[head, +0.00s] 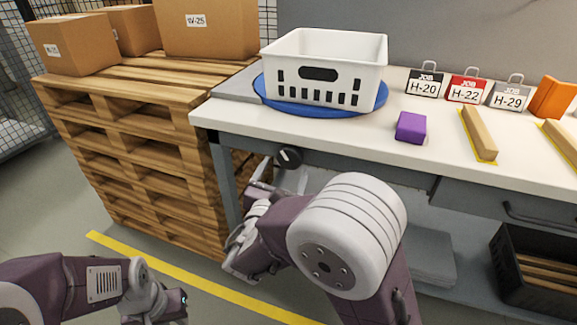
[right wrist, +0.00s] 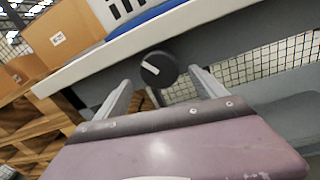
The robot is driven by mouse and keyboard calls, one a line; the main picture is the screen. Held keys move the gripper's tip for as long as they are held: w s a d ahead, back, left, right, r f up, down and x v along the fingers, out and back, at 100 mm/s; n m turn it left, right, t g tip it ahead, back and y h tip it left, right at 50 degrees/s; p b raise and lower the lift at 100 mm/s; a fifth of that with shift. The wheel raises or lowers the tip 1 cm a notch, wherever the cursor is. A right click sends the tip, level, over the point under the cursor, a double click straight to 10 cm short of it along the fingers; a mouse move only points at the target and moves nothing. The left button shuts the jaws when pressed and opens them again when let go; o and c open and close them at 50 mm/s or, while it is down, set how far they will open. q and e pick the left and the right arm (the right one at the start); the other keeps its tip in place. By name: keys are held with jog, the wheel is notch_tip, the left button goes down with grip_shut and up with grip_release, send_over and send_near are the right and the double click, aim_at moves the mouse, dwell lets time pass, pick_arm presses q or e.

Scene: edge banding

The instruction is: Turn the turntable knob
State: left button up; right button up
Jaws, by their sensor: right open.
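The round black turntable knob (head: 289,157) is on the front of the workbench, below the worktop's left end. It has a white mark, which points up and left in the right wrist view (right wrist: 161,70). My right gripper (head: 281,174) is open at the knob, with one finger on each side of it in the right wrist view. I cannot tell whether the fingers touch it. The blue turntable (head: 300,108) lies on the worktop above, with a white basket (head: 345,80) on it. Only part of my left arm shows, at lower left; its gripper is not visible.
The worktop (head: 350,128) overhangs the knob. A wooden pallet stack (head: 150,150) with cardboard boxes stands close at left. A black crate (head: 535,280) sits low at right.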

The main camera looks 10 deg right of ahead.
aim_at(290, 162)
jog(key=b+x, duration=0.1)
jog(key=x, duration=0.4)
jog(key=shift+c, duration=0.3)
jog(key=c, duration=1.3)
jog(key=shift+r+n+p, duration=0.1)
jog(key=shift+n+p, duration=0.3)
jog(key=shift+p, duration=0.25)
jog(key=n+p, duration=0.4)
jog(key=p, duration=0.1)
jog(key=n+g+p, duration=0.1)
jog(key=n+p, duration=0.2)
jog(key=p, duration=0.3)
jog(key=shift+s+d+r+n, duration=0.1)
jog(key=shift+s+r+n, duration=0.05)
jog(key=shift+n, duration=0.25)
jog(key=shift+n+p, duration=0.7)
jog(key=shift+p, duration=0.2)
jog(key=shift+f+n+p, duration=0.2)
jog(key=shift+n+p, duration=0.1)
jog(key=shift+p, duration=0.05)
jog(key=shift+f, duration=0.1)
